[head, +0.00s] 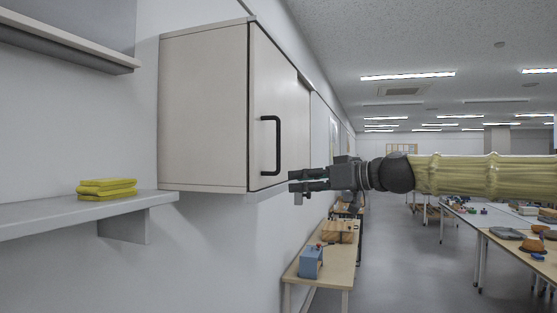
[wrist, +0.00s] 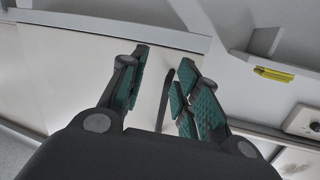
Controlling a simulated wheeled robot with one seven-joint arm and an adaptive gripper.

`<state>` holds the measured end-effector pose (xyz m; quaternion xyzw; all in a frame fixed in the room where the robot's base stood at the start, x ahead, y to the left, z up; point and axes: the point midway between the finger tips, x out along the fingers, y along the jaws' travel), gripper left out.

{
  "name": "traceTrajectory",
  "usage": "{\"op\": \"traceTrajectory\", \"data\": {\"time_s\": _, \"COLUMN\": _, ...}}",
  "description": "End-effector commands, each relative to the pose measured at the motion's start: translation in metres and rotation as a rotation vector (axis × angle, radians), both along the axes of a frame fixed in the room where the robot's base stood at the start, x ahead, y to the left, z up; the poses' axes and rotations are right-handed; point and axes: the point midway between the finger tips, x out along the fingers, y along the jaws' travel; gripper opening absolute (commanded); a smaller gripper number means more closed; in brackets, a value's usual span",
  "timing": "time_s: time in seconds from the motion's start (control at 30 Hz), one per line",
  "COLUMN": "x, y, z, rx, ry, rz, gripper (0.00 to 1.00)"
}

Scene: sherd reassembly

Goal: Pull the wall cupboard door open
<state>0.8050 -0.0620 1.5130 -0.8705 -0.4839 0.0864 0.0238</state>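The wall cupboard (head: 203,112) is a pale box on the left wall. Its door (head: 261,85) looks shut against the body. A black bar handle (head: 278,148) stands upright on the door. My gripper (head: 291,181) is to the right of the handle, near the height of its lower end, with a gap between them in the head view. In the wrist view, my gripper (wrist: 163,62) is open, with teal finger pads. The dark handle (wrist: 165,98) shows in the gap between the fingers, with nothing gripped. How far it is from the fingertips is unclear.
A grey shelf (head: 50,217) left of the cupboard holds folded yellow cloths (head: 107,188). Another shelf (head: 60,45) is above it. Below the cupboard, a wooden table (head: 330,268) along the wall carries a blue box (head: 311,261). Open floor (head: 400,270) lies to the right.

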Motion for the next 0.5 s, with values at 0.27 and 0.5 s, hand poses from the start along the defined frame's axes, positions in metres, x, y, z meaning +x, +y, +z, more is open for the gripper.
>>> {"op": "traceTrajectory", "data": {"time_s": 0.27, "x": -0.034, "y": -0.032, "z": 0.107, "rx": 0.044, "ry": -0.165, "rz": 0.043, "gripper": 0.32}}
{"op": "traceTrajectory", "data": {"time_s": 0.5, "x": -0.028, "y": -0.018, "z": 0.114, "rx": 0.046, "ry": -0.174, "rz": 0.047, "gripper": 0.32}}
